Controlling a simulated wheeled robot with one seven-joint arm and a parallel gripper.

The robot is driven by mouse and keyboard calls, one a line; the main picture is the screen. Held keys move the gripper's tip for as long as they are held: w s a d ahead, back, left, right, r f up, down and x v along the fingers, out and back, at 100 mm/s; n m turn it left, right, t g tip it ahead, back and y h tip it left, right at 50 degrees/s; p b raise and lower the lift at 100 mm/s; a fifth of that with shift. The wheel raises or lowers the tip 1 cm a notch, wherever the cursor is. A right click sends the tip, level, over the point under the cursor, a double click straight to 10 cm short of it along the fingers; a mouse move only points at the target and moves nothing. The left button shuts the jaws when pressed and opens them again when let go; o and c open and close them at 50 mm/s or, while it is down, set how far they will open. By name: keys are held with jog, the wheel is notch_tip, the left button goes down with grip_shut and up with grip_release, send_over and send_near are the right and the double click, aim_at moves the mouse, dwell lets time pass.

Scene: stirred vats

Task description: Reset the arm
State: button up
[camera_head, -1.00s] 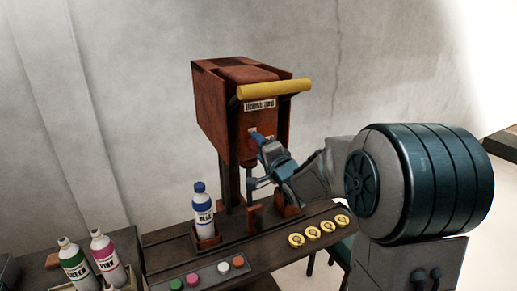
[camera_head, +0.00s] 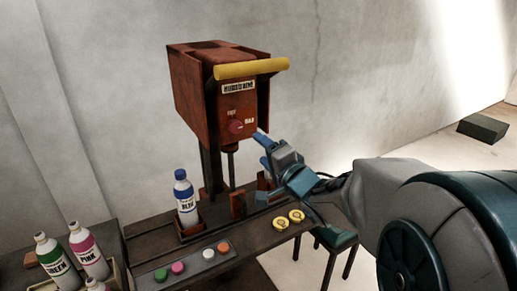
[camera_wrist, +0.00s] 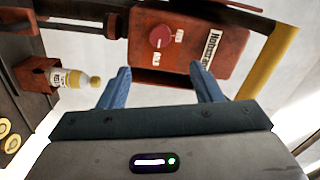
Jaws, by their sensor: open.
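My gripper (camera_head: 260,167) is open and empty, in front of the lower right of the rusty red mixing machine (camera_head: 185,85). In the wrist view, its two blue fingers (camera_wrist: 163,86) are spread, with nothing between them. The machine's red knob (camera_head: 236,127) lies up and left of the fingers in the head view. The knob also shows beyond the fingertips in the wrist view (camera_wrist: 162,36), apart from them. My arm reaches in from the right and hides part of the bench.
A blue-capped bottle (camera_head: 185,200) stands in a left holder. A yellow-capped bottle (camera_wrist: 70,78) sits in another holder. Green (camera_head: 53,258) and pink (camera_head: 87,250) bottles stand at lower left. Gold discs (camera_head: 280,224) and coloured buttons (camera_head: 177,268) line the bench. A yellow bar (camera_head: 250,68) juts out above.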

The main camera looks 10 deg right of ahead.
jog(key=s+d+f+n+g+h, duration=0.4)
jog(key=s+d+f+g+h, duration=0.1)
jog(key=s+f+g+h, duration=0.15)
jog(key=s+a+f+n+g, duration=0.2)
jog(key=s+n+g, duration=0.1)
jog(key=s, duration=0.5)
jog(key=s+a+f+n+g, duration=0.2)
jog(key=s+f+n+g, duration=0.1)
jog(key=s, duration=0.5)
jog(key=shift+s+a+f+n+g+y, duration=0.2)
jog(key=shift+n+g+y, duration=0.25)
jog(key=shift+n+g, duration=0.3)
